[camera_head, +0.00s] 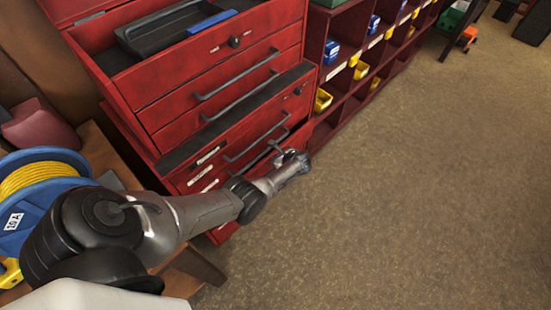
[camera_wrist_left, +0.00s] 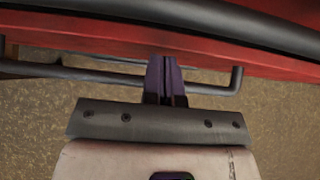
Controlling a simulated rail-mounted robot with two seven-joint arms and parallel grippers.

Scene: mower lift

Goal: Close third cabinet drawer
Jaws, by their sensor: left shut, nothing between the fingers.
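The red tool cabinet (camera_head: 220,75) stands at the upper left of the head view, with several drawers and dark bar handles. I cannot tell for sure which drawer is the third; my left arm hides part of the lower drawers. My left gripper (camera_head: 296,160) is at the front of the lower drawers, near their right side. In the left wrist view its fingers (camera_wrist_left: 165,65) are shut and empty. They point at a red drawer front (camera_wrist_left: 215,52) and cross its dark bar handle (camera_wrist_left: 212,88). I cannot tell whether they touch. My right gripper is not in view.
A dark tray (camera_head: 175,30) sits in the open top of the cabinet. Red shelves (camera_head: 330,95) with blue and yellow bins adjoin it on the right. A blue reel with yellow cord (camera_head: 30,185) is at the left. The floor (camera_head: 420,200) to the right is clear.

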